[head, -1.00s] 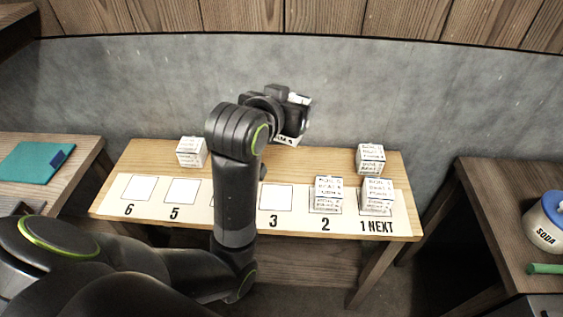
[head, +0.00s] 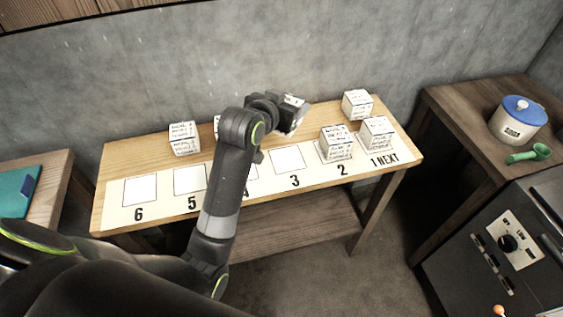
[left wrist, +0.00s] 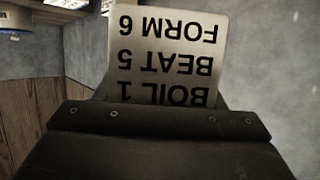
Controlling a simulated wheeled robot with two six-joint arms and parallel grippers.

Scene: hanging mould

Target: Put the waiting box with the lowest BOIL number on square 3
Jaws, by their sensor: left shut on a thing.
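My left gripper (head: 284,112) is shut on a white box (head: 291,120), held above the back of the bench, behind square 3. In the left wrist view the held box (left wrist: 165,58) shows upside-down print: FORM 6, BEAT 5, BOIL 1. Square 3 (head: 290,158) is bare. White boxes stand at square 2 (head: 335,143) and at square 1 NEXT (head: 377,132). Others stand along the back, at right (head: 357,104) and left (head: 184,138). Another box (head: 216,124) is mostly hidden behind my left arm. Their print is too small to read. My right gripper is not in view.
The wooden bench (head: 115,165) has a white numbered strip. Squares 5 (head: 189,180) and 6 (head: 140,190) are bare; square 4 is mostly behind my arm. A side table at right holds a SODA jar (head: 518,119) and green scoop (head: 528,153). A dark control panel (head: 508,243) stands front right.

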